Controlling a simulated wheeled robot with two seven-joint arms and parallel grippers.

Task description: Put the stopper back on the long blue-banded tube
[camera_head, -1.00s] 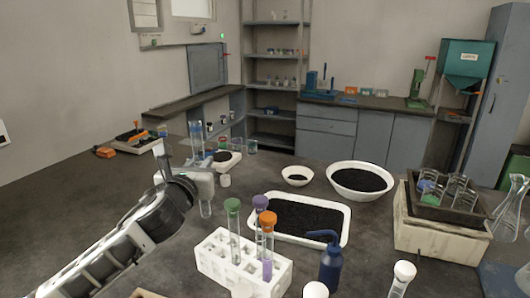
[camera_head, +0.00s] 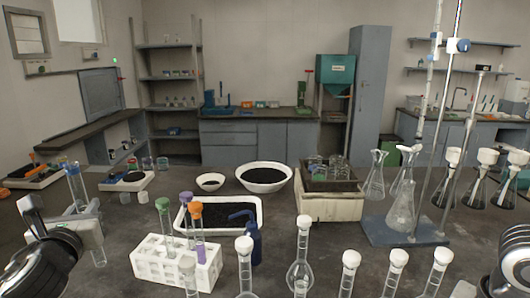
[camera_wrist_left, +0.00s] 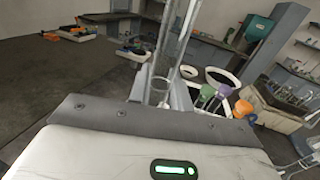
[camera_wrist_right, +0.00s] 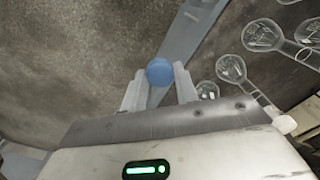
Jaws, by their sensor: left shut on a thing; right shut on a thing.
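The long clear tube (camera_head: 76,185) with blue marking near its top stands nearly upright at the left of the head view. My left gripper (camera_head: 84,225) is shut around it. The tube also shows between the fingers in the left wrist view (camera_wrist_left: 168,55); its top end runs out of that picture. The right wrist view shows a round blue stopper (camera_wrist_right: 160,72) between the fingertips of my right gripper (camera_wrist_right: 159,85), which is shut on it. In the head view only part of my right arm shows at the lower right edge; its fingers are hidden there.
A white rack (camera_head: 160,266) holds tubes with green, purple and orange stoppers. A black-filled tray (camera_head: 260,207) and blue wash bottle (camera_head: 254,243) stand close by. Several white-capped flasks line the front. A metal stand (camera_head: 395,236) rises at the right.

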